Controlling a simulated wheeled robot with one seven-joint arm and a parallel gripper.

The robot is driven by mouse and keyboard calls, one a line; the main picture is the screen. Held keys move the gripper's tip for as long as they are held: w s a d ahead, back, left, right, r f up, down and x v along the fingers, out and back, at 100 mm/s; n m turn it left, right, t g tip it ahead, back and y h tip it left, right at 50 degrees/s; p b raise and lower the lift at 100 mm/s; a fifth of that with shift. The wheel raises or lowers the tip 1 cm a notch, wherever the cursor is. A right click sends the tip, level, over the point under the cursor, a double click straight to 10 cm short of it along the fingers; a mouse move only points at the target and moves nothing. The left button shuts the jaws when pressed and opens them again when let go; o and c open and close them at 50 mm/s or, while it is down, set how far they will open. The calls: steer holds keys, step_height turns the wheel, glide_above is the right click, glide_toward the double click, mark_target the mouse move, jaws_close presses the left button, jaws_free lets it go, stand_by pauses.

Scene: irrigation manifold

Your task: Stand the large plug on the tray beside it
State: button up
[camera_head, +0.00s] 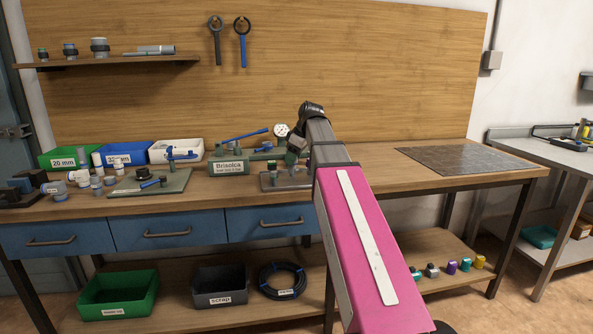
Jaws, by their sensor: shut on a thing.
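My gripper (297,144) points down over the right part of the bench, below the dark wrist, and is small and partly hidden by my arm. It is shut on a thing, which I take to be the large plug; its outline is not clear. A low grey metal tray (268,181) lies on the bench under and just left of my arm, with small grey-green parts at its back edge. My pink forearm covers the tray's right side. Whether the held thing touches the tray cannot be told.
The green manifold labelled Brisolca (229,168), with a blue lever and gauge (281,130), stands close left of my gripper. A grey-green tray (172,183) with fittings lies farther left, before green, blue and white bins. A dark mat (455,160) lies clear at right.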

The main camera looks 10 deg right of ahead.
steer(key=shift+w+d+f, duration=0.3)
steer(key=shift+d+f, duration=0.3)
steer(key=shift+d, duration=0.15)
steer(key=shift+f, duration=1.9)
steer(key=o, duration=1)
steer(key=shift+f, duration=0.1)
steer(key=v, duration=1.2)
